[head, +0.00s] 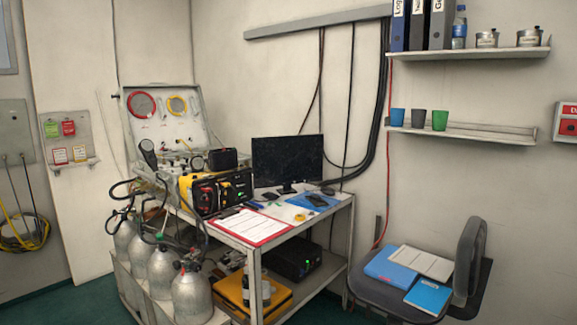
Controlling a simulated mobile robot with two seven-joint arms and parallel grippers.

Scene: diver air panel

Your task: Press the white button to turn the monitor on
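The monitor (287,161) stands on the desk against the back wall. Its screen is dark. I cannot make out a white button on it at this size. Neither of my grippers shows in the head view.
The desk (335,222) holds a yellow-black unit (213,190), a red-edged clipboard (250,226) and small items. Several gas cylinders (190,292) stand at its left. A chair (385,285) with blue books stands at the right. Wall shelves (470,53) hang above.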

